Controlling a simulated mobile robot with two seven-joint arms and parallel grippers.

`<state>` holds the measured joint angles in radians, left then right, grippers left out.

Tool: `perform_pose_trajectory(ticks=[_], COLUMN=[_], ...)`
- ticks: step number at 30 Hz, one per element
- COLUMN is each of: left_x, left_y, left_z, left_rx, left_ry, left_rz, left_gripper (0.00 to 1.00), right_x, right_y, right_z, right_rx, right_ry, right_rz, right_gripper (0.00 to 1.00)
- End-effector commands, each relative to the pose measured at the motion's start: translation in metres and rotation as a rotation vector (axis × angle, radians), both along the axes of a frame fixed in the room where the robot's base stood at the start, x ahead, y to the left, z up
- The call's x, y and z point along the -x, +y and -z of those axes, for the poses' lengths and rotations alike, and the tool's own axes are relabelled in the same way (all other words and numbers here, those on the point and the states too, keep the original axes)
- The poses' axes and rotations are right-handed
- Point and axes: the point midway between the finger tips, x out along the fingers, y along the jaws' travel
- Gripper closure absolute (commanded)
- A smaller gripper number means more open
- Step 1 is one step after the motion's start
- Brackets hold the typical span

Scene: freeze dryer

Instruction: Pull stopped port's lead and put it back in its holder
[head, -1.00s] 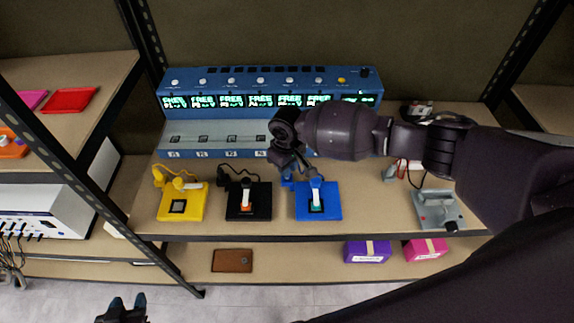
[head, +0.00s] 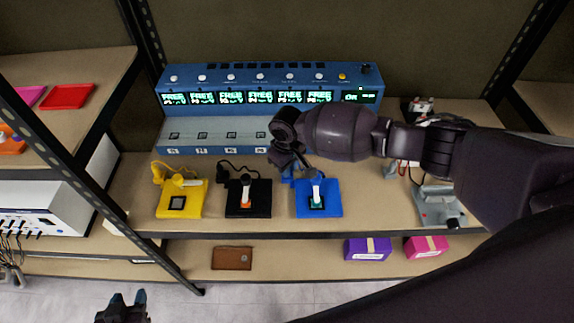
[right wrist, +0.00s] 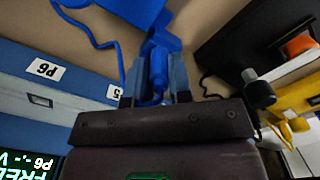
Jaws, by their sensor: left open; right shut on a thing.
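My right gripper (head: 288,163) is above and behind the blue stand (head: 333,207), in front of the blue ported unit (head: 350,72). In the right wrist view my right gripper (right wrist: 156,80) is shut on a blue lead's end piece (right wrist: 158,62); a blue cable (right wrist: 103,42) curves beside it. The arm hides part of the unit's ports in the head view. The blue stand has an upright white and teal lever (head: 316,190). My left gripper (head: 122,306) is open and empty at the bottom left, away from the shelf.
A black stand (head: 262,208) with a white and orange lever and a yellow stand (head: 167,213) sit left of the blue one. Several displays read FREE. A grey device (head: 437,205) is at the right. Boxes (head: 367,250) and a brown wallet-like item (head: 232,258) lie on the shelf below.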

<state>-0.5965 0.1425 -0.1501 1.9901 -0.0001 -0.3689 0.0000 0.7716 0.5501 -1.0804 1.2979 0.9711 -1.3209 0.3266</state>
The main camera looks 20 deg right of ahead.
Motion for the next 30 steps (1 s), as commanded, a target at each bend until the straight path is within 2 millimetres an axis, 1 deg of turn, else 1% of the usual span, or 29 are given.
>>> perform_pose_trajectory(ticks=[3, 4, 9, 10, 17, 20, 23, 26, 30], left_x=[0.0, 0.0, 0.001, 0.001, 0.004, 0.005, 0.005, 0.004, 0.003], left_y=[0.0, 0.0, 0.0, 0.0, 0.001, 0.001, 0.001, 0.001, 0.001], left_z=[0.0, 0.0, 0.0, 0.0, 0.002, 0.002, 0.0, -0.003, -0.006], left_rx=[0.0, 0.0, 0.0, 0.0, 0.0, 0.0, 0.0, 0.0, 0.0], left_ry=[0.0, 0.0, 0.001, 0.002, 0.008, 0.009, 0.009, 0.007, 0.005], left_rz=[0.0, 0.0, 0.0, 0.0, -0.003, -0.004, -0.004, -0.003, -0.003], left_gripper=[0.57, 0.57, 0.57, 0.57, 0.57, 0.57, 0.57, 0.57, 0.57], right_x=[0.0, 0.0, 0.0, 0.0, 0.0, 0.0, -0.001, 0.0, 0.0], right_y=[0.0, 0.0, 0.0, 0.0, 0.0, 0.0, 0.0, 0.0, 0.0], right_z=[0.0, 0.0, 0.0, 0.0, 0.0, -0.004, -0.013, -0.029, -0.056], right_rx=[0.0, 0.0, 0.0, 0.0, 0.0, 0.0, -0.001, 0.0, -0.001], right_ry=[0.001, 0.001, 0.001, 0.001, 0.001, 0.0, -0.002, -0.002, -0.002], right_rz=[0.0, 0.0, 0.0, 0.0, 0.0, -0.001, -0.001, -0.001, -0.001], right_gripper=[1.0, 0.79, 0.53, 0.51, 0.51, 0.51, 0.51, 0.51, 0.51])
